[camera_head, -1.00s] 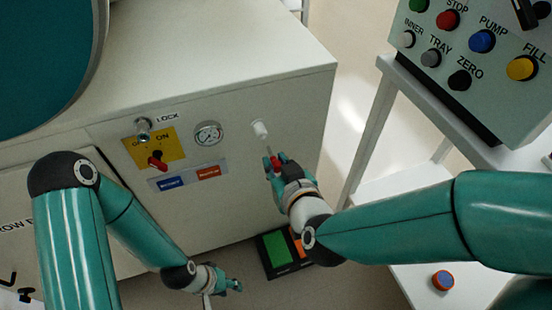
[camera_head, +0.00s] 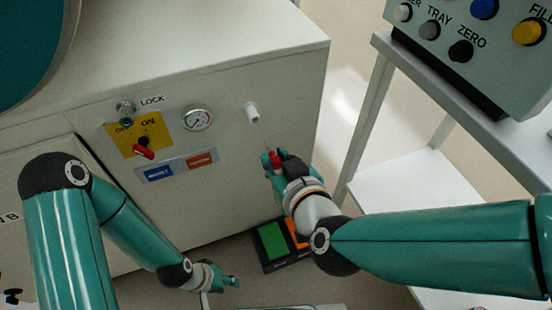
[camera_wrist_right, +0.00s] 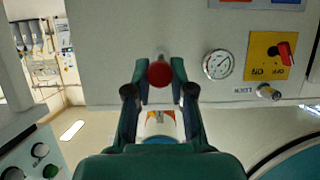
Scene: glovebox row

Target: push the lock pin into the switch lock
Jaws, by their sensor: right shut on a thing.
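The lock pin has a red head (camera_head: 276,159) and a thin grey shaft. My right gripper (camera_head: 275,163) is shut on it, below the white holder on the cabinet front and apart from it. In the right wrist view the red head (camera_wrist_right: 159,74) sits between the fingertips. The switch lock (camera_head: 125,112) is a metal barrel beside the LOCK label, above the yellow switch plate (camera_head: 122,138) with its red handle (camera_head: 143,152). The lock also shows in the right wrist view (camera_wrist_right: 268,92). My left gripper (camera_head: 229,282) hangs low by the cabinet; its fingers are too small to judge.
A white holder (camera_head: 252,112) and a gauge (camera_head: 197,119) stick out of the cabinet front right of the lock. Blue and orange labels (camera_head: 177,165) lie below. A button console (camera_head: 470,50) on a white stand is at the right. A green-and-orange pedal (camera_head: 270,241) is on the floor.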

